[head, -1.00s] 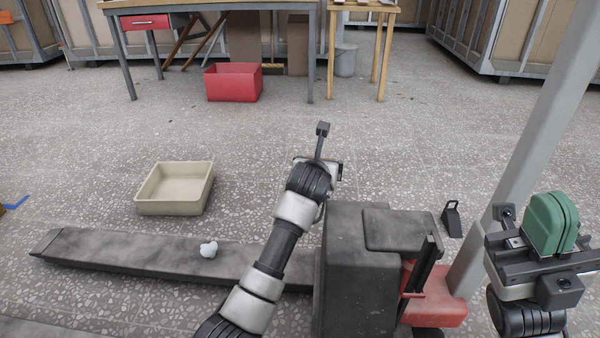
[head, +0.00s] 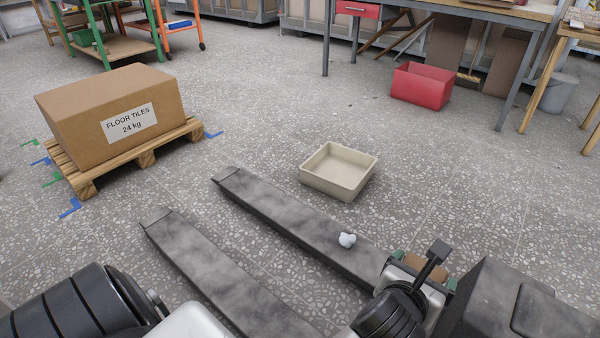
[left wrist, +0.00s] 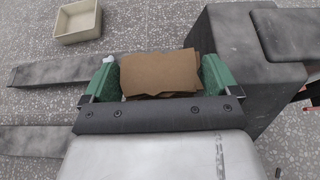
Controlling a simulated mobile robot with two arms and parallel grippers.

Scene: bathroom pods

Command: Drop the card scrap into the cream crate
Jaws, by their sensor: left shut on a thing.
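The brown card scrap (left wrist: 160,72) is a flat, ragged-edged piece held between the green fingers of my left gripper (left wrist: 160,78) in the left wrist view. In the head view the scrap (head: 428,270) shows partly, between the fingers of my left gripper (head: 424,268), beside the dark body of the pallet truck. My right gripper is out of view.
A pallet truck's two dark forks (head: 290,215) lie between me and the crate. A crumpled white piece (head: 347,240) lies on one fork. A tile carton (head: 110,115) sits on a pallet at left. A red bin (head: 422,88) stands farther back. Floor around the crate is clear.

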